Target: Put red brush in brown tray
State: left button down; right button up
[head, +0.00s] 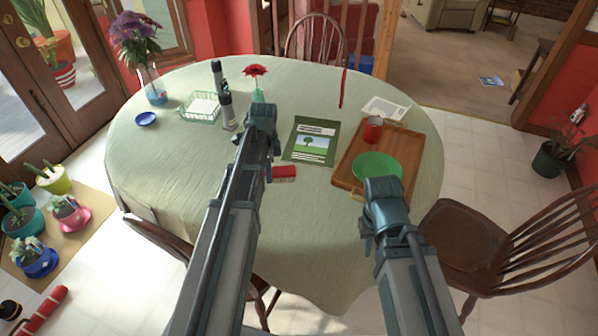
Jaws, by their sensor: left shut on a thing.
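The red brush (285,173), with a red back and pale bristles, is at the middle of the table, left of the tray. My left gripper (272,160) is shut on its left end, partly hidden behind my wrist. I cannot tell whether the brush touches the cloth. The brown tray (401,143) lies on the right side of the table.
A green picture book (311,142) lies between brush and tray. A flower vase (258,97), dark-topped grinders (227,108) and a napkin basket (199,107) stand further back. A paper (386,108) is behind the tray. The left front of the tablecloth (175,175) is clear.

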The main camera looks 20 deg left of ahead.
aim_at(402, 163)
jog(key=i+l+z, duration=0.15)
jog(key=l, duration=0.5)
jog(key=i+l+z, duration=0.45)
jog(key=i+l, duration=0.2)
jog(key=i, duration=0.15)
